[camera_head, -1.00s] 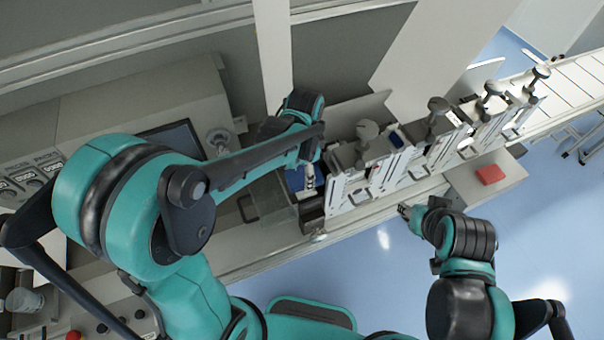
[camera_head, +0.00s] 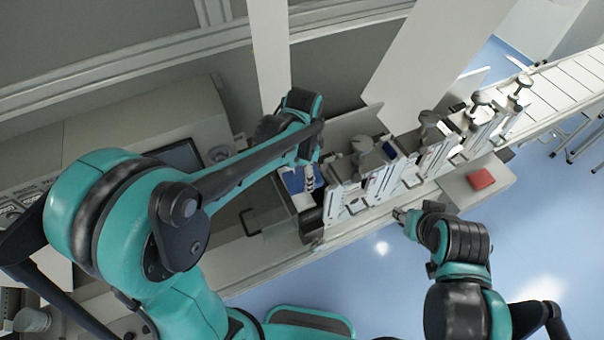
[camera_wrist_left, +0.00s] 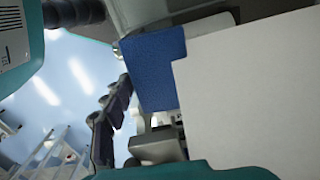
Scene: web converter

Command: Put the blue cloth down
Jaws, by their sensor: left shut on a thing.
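The blue cloth (camera_head: 293,181) shows as a small dark blue patch under my left wrist in the head view. In the left wrist view the blue cloth (camera_wrist_left: 153,68) is a flat blue piece, partly covered by a pale panel. My left gripper (camera_head: 309,181) points down beside the clamp row and is shut on the cloth; the grip itself is mostly hidden. My right gripper (camera_head: 399,214) is low at the front edge of the machine, away from the cloth, and its jaws are too small to read.
A row of upright white clamp units with dark knobs (camera_head: 388,149) stands right of my left gripper. A red item (camera_head: 481,179) lies on a pale side shelf (camera_head: 460,191). A clear box with a dark handle (camera_head: 250,222) is at left. Blue floor lies open in front.

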